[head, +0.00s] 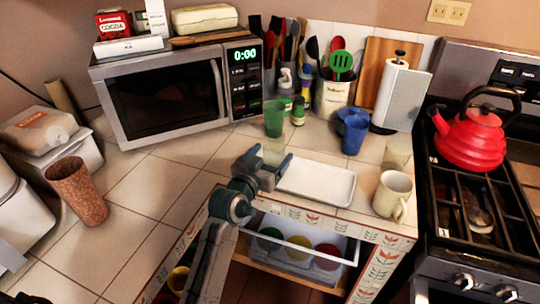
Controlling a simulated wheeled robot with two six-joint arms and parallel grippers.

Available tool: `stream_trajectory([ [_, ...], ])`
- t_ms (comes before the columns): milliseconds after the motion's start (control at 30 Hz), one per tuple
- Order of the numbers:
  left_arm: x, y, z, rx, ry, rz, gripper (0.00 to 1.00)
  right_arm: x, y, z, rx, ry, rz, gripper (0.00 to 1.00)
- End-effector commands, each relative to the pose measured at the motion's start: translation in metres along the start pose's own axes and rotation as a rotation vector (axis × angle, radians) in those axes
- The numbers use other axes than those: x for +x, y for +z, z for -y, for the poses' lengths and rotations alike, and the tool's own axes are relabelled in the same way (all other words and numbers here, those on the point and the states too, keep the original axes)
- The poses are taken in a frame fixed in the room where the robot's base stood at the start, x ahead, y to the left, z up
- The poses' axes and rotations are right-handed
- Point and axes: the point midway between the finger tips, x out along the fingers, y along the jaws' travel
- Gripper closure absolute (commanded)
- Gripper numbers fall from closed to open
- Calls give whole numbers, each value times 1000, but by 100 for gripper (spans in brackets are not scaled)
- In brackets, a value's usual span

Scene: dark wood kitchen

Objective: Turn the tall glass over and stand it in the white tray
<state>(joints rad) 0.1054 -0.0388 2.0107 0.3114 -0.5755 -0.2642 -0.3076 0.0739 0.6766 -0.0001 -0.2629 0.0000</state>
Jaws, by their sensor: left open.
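The white tray (320,183) lies flat and empty near the counter's front edge. My left gripper (271,158) is open just left of the tray, its fingers pointing away toward the green cup (274,118). A faint, see-through shape shows around the fingertips; I cannot tell whether it is the tall glass. Another pale, see-through glass (397,153) stands right of the tray, behind the cream mug (393,195).
A blue cup (354,134) stands behind the tray, near a paper towel roll (401,96). A microwave (165,92) is at the back left. A brown cup (76,191) stands far left. Tiles left of my gripper are clear.

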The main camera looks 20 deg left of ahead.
Motion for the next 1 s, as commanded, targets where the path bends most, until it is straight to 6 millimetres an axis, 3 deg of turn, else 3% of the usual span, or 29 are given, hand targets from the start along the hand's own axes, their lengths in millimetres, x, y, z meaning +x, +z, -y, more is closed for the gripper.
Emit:
stream_trajectory([
  [167,-24,2,0,1,0,0,22,3,-4,-2,-2,2,4,64],
  [267,-45,3,0,2,0,0,22,-1,-18,-9,-7,10,-4,64],
  [500,-90,2,0,2,0,0,22,-6,-42,-7,-7,8,-12,64],
  [833,-109,1,0,0,0,4,22,-9,-50,-5,-8,7,-12,64],
  [933,-117,18,0,5,-1,72,22,-10,-50,-5,-8,7,-12,64],
  [1000,-132,45,0,15,-6,181,22,-9,-50,-5,-8,7,-12,64],
])
